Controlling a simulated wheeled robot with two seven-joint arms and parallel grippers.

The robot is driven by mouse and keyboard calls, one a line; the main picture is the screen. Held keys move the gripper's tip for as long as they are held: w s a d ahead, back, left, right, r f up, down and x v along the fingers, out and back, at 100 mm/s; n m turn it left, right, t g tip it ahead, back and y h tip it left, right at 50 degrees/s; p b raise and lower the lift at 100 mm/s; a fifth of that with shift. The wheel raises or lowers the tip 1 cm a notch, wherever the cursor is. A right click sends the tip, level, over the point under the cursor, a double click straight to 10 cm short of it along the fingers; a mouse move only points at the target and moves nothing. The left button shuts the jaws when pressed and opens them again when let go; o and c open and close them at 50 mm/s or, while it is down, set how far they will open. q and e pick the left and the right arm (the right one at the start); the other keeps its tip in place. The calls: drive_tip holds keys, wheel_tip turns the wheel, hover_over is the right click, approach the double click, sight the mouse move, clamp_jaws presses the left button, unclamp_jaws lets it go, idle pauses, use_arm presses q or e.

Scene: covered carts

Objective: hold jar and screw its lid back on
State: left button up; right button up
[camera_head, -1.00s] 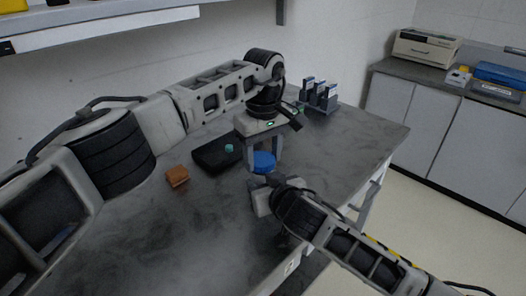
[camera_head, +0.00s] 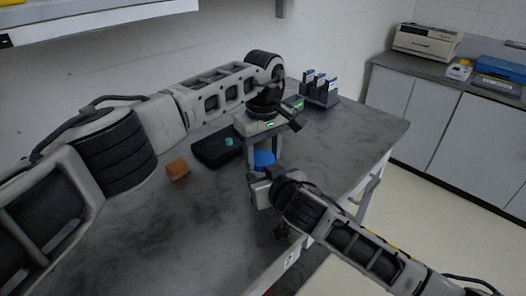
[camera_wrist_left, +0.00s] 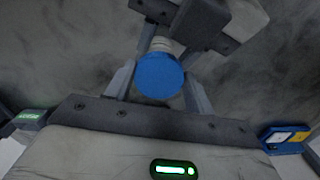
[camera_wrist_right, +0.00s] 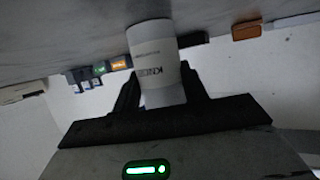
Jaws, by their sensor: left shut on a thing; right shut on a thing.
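The blue lid (camera_head: 264,160) sits between the fingers of my left gripper (camera_head: 264,164), which points down and is shut on it. In the left wrist view the lid (camera_wrist_left: 160,76) faces the camera, with a pale part of the jar (camera_wrist_left: 166,45) just beyond it. My right gripper (camera_head: 262,188) comes in from the side, below the lid, and is shut on the jar. In the right wrist view the white, labelled jar (camera_wrist_right: 154,50) stands between the fingers. Whether the lid is seated on the jar's threads cannot be told.
An orange-brown block (camera_head: 177,169) and a black tray (camera_head: 215,147) lie left of the grippers on the dark table (camera_head: 200,225). The table's right edge is close to the right arm.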

use_arm(q)
drive_tip(key=shift+f, duration=0.35)
drive_tip(key=m, duration=0.5)
drive_tip(key=shift+a, duration=0.15)
drive_tip(key=m, duration=0.5)
drive_tip(key=shift+a, duration=0.15)
drive_tip(key=o, duration=0.9)
drive_tip(key=shift+s, duration=0.1)
drive_tip(key=shift+o, duration=0.2)
